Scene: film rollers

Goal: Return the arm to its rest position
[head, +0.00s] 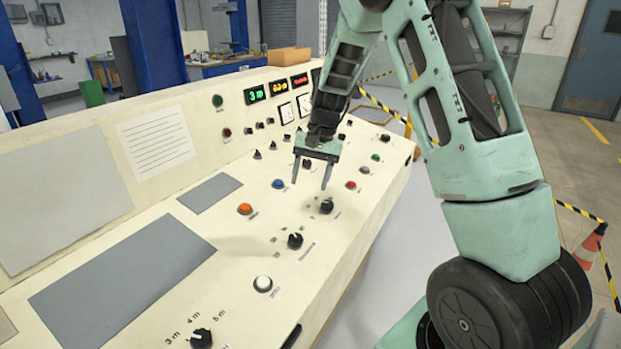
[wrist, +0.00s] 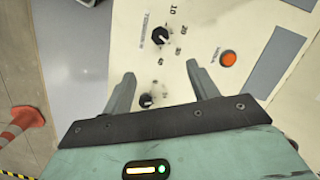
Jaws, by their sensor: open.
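My gripper (head: 311,173) hangs above the sloped cream control panel (head: 210,271) in the head view, its two fingers pointing down. Its fingers are spread apart with nothing between them. In the wrist view my gripper (wrist: 162,86) is also open over the panel, with a black knob (wrist: 160,36) beyond the fingertips and another dark knob (wrist: 147,100) between the fingers near the palm. An orange button (wrist: 228,59) lies to the right of the fingers there. My arm reaches in from the right in the head view.
The panel carries several knobs, buttons and lit displays (head: 256,93). A brown box (head: 290,57) sits on its back ledge. An orange cone (head: 587,248) and striped tape stand at the right. Grey floor (head: 410,243) is clear beside the panel.

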